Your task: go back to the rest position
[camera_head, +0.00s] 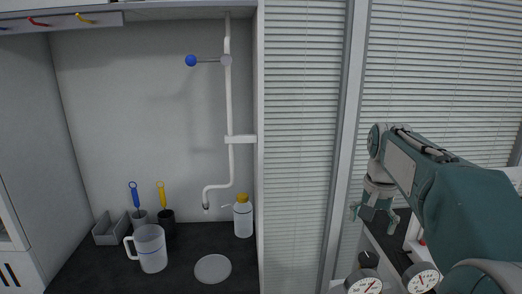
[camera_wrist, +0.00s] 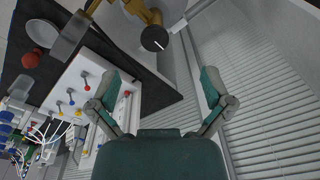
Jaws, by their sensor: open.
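My gripper (camera_head: 376,213) hangs at the end of my teal arm on the right of the head view, pointing down. In the wrist view my gripper (camera_wrist: 165,105) has its two teal fingers spread wide apart. Nothing is between them, and it holds nothing. It is in front of the window blinds, above a dark surface and near dial gauges.
A dark counter (camera_head: 190,262) at left bears a clear jug (camera_head: 151,248), a white dish (camera_head: 213,268) and a yellow-capped bottle (camera_head: 243,216). Round gauges (camera_head: 364,282) stand below my gripper. White blinds (camera_head: 299,150) fill the background. The wrist view shows a white panel (camera_wrist: 75,95) with coloured knobs.

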